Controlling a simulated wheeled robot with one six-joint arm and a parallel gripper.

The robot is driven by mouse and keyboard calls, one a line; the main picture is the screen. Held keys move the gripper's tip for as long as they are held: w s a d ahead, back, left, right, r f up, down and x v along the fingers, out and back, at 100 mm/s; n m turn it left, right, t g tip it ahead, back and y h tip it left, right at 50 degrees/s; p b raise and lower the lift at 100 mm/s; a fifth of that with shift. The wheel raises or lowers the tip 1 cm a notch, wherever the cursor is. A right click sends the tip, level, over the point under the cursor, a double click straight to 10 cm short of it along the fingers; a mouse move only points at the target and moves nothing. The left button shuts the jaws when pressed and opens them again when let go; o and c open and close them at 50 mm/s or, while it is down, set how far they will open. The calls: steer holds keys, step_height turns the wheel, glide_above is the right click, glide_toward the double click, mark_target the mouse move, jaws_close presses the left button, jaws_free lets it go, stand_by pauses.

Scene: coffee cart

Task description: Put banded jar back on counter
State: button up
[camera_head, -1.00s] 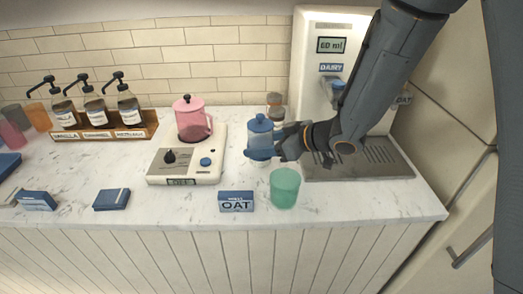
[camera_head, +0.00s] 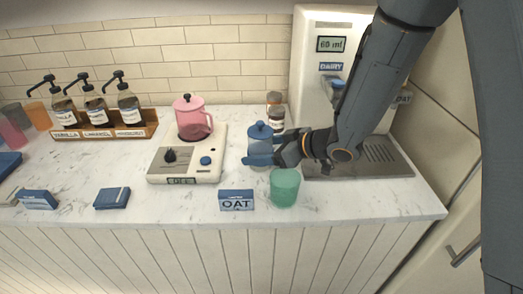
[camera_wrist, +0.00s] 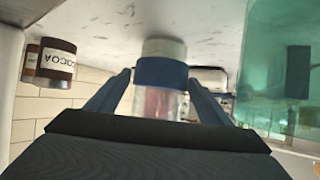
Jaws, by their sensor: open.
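The counter (camera_head: 330,204) is white marble. Whether the fingers still touch the jar cannot be told.
A green cup (camera_head: 284,188) stands close in front of my gripper, with an OAT card (camera_head: 236,201) to its left. A scale (camera_head: 187,169) bearing a pink pitcher (camera_head: 190,119) is on the left. Small brown jars (camera_head: 276,118) stand behind. The dispenser (camera_head: 322,85) is at right.

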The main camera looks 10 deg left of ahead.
steer(key=shift+r, duration=0.1)
